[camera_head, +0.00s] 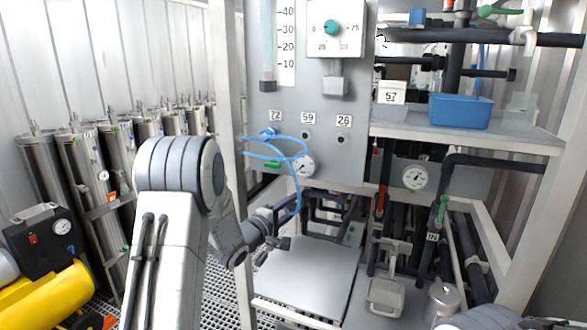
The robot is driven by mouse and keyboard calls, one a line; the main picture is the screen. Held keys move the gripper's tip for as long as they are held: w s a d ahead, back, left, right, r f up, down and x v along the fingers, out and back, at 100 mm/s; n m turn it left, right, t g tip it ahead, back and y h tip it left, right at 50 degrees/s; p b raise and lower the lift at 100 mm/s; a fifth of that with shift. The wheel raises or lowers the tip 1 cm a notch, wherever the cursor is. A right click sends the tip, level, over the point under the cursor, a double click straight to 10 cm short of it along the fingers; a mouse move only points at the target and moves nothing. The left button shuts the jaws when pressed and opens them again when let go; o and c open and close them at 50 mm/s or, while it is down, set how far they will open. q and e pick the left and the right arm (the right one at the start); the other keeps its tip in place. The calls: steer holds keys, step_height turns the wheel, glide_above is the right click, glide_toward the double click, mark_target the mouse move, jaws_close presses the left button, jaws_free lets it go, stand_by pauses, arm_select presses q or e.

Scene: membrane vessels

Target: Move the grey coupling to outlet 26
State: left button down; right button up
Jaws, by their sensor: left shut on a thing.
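The grey panel carries three labelled outlets: 72 (269,132), 59 (305,135) and 26 (341,138). A blue hose (290,140) loops out from the panel by outlet 72, where a blue fitting sits. The hose hangs down to my left gripper (277,222), which is below the panel front. The left gripper is shut on the hose's end, where the grey coupling (290,208) is mostly hidden by the fingers. It is apart from outlet 26, below and left of it. Outlets 59 and 26 show nothing plugged in. My right gripper is out of view.
A round gauge (303,166) sits low on the panel, behind the hose. A shelf (470,138) at right bears a blue bin (460,111). Black pipes and a valve crowd below it. A grey plate (310,278) lies under the left gripper. Steel cylinders (85,165) stand left.

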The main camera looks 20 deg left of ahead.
arm_select(q)
step_height(320, 180, down, 12)
steer(key=s+r+m+g+h+b, duration=0.1)
steer(key=s+m+h+b, duration=0.1)
steer(key=s+h, duration=0.1)
steer(key=s+d+f+m+g+h+b, duration=0.2)
steer(key=s+d+f+m+g+h, duration=0.1)
steer(key=s+f, duration=0.5)
steer(key=s+d+f+m+g+h+b, duration=0.2)
steer(key=s+d+f+g+h, duration=0.1)
steer(key=s+f, duration=0.6)
step_height(320, 180, down, 3)
steer(key=shift+s+d+f+m+h, duration=0.15)
steer(key=shift+d+m+h, duration=0.25)
steer(key=shift+d+h, duration=0.35)
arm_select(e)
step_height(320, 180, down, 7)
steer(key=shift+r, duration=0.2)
arm_select(q)
steer(key=shift+d, duration=0.1)
